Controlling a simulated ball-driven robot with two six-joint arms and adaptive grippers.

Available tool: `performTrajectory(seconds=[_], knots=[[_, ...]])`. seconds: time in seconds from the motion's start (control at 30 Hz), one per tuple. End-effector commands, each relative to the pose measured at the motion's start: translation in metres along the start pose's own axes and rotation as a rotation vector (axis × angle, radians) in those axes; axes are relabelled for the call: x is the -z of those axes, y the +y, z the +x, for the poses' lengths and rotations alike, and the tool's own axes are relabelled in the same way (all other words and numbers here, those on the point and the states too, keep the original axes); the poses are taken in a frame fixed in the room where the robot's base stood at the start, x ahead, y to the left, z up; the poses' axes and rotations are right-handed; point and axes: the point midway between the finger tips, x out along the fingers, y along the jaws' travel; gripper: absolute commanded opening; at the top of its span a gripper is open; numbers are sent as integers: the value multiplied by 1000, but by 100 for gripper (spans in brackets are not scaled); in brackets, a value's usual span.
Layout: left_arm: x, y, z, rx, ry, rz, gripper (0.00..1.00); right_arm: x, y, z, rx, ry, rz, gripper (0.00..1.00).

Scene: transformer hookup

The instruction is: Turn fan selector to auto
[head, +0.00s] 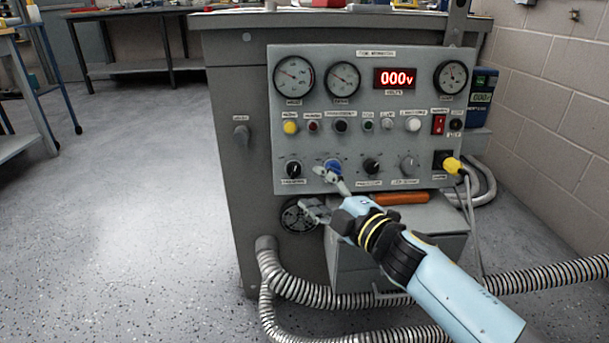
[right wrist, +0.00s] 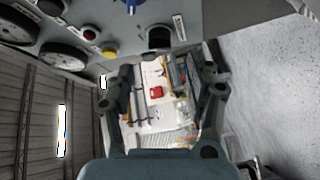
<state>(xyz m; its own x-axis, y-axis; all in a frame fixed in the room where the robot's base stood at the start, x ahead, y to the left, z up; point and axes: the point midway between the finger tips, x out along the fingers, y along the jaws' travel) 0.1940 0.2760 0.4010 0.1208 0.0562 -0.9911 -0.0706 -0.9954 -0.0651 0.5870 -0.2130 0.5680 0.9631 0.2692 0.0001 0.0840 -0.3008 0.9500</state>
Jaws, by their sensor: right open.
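A grey control panel (head: 300,145) on the cabinet front carries a lower row of rotary knobs. Its labels are too small to read, so I cannot tell for certain which knob is the fan selector. A blue knob (head: 333,165) stands second from the left in that row, and it also shows at the top edge of the right wrist view (right wrist: 131,5). My right gripper (head: 327,196) is open and empty, just below the blue knob. One finger overlaps the knob's lower edge in the head view; contact is unclear. My left gripper is not in view.
Black knobs (head: 294,169) (head: 371,166) flank the blue one. A yellow plug (head: 453,165) with cable sits at the panel's right. An orange handle (head: 400,198) and a grey box lie below. Ribbed hoses (head: 330,298) run along the floor, which is open to the left.

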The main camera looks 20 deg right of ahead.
Motion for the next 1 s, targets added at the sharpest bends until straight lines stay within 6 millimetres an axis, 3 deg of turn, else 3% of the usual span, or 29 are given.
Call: performTrajectory(seconds=[0.1, 0.33, 0.73, 1.0], knots=[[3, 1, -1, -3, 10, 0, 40, -1, -2, 26, 0, -1, 0, 54], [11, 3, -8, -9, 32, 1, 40, -1, -1, 59, 0, -1, -1, 54], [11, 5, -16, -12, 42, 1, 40, 0, 0, 68, 0, -1, -2, 54], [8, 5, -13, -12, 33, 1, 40, 0, 0, 68, 0, -1, -2, 19]])
